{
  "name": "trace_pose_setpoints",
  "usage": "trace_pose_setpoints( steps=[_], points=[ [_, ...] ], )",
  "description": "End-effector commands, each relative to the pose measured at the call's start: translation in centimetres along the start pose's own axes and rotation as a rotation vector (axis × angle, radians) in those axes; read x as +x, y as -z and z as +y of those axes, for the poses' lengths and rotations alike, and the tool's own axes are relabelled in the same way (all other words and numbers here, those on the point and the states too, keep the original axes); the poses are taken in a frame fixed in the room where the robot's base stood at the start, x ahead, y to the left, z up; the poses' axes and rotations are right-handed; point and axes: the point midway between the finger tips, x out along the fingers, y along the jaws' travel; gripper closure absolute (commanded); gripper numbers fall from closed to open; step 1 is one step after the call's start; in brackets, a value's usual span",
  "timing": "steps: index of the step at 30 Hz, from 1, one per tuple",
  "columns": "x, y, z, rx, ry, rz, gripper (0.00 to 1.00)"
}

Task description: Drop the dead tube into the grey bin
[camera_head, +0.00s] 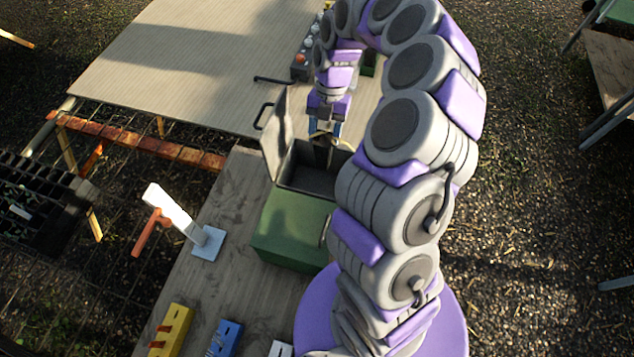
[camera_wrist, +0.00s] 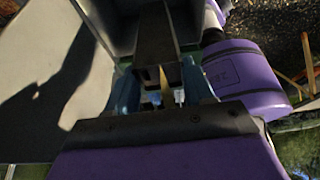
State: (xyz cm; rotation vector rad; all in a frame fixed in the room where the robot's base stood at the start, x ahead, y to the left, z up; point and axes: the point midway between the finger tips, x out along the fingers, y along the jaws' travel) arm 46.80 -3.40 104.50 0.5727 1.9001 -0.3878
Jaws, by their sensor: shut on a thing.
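My gripper (camera_head: 322,140) points down over a grey-lined open box (camera_head: 308,183), which I take for the grey bin. Its fingers show blue in the wrist view (camera_wrist: 160,88). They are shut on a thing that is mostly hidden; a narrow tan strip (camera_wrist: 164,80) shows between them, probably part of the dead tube. The box's grey lid (camera_head: 277,138) stands open at the left. A green box section (camera_head: 290,228) adjoins it in front. I cannot tell how far the held thing reaches into the opening.
A white post with an orange arm (camera_head: 178,215) stands left of the box. Yellow (camera_head: 172,328) and blue (camera_head: 224,338) racks lie at the near edge. A dark rack with several knobs (camera_head: 300,66) is on the far table (camera_head: 190,60). A black crate (camera_head: 35,205) is far left.

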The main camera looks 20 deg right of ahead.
Motion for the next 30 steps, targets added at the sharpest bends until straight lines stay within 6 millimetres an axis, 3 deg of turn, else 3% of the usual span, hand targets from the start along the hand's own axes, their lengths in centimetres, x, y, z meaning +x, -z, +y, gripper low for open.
trace_pose_setpoints(
  steps=[6, 15, 16, 25, 30],
  points=[
    [1.9, -0.8, 0.1, 0.001, -0.003, -0.001, 1.00],
    [2.1, -0.9, 0.1, 0.000, -0.003, -0.002, 1.00],
    [2.1, -0.9, 0.1, 0.000, -0.003, -0.002, 0.47],
    [2.2, -0.9, 0.1, 0.000, -0.003, -0.001, 0.18],
    [2.2, -0.9, 0.1, 0.000, -0.003, -0.001, 0.18]
  ],
)
